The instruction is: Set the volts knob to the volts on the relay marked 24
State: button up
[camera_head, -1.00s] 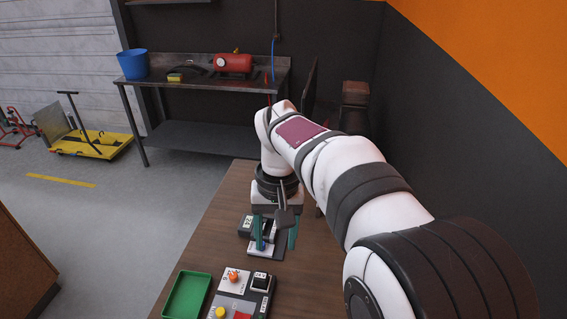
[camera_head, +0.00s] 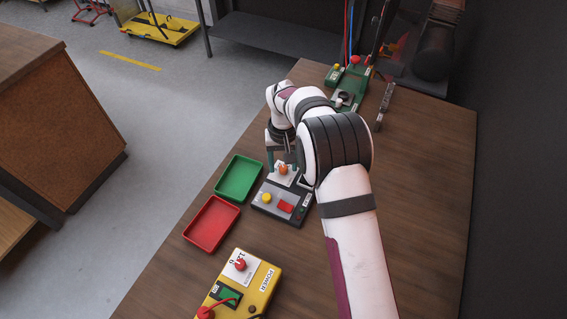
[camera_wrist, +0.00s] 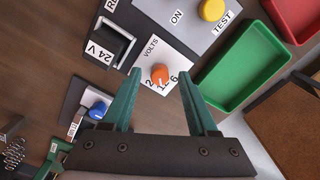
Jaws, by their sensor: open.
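The volts knob (camera_wrist: 159,74) is orange and sits on a white plate marked VOLTS, with numbers printed on the side toward my gripper. It also shows in the head view (camera_head: 283,169). Its exact pointing direction is too small to tell. My gripper (camera_wrist: 159,73) has its green fingers open, one on either side of the knob in the wrist view; I see no contact. The relay (camera_wrist: 112,42) is a black block with a white label reading 24 V, left of the volts plate. In the head view my arm hides it.
The grey test panel (camera_head: 265,209) has a yellow TEST button (camera_wrist: 211,9) and a red part (camera_head: 286,207). Green (camera_head: 239,160) and red (camera_head: 197,222) trays lie to its left. A blue knob (camera_wrist: 97,110) is nearby. A yellow power box (camera_head: 262,257) stands in front.

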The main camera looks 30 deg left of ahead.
jog(key=shift+f, duration=0.25)
grip_shut()
dwell(0.4)
jog(key=m, duration=0.4)
jog(key=shift+m, duration=2.3)
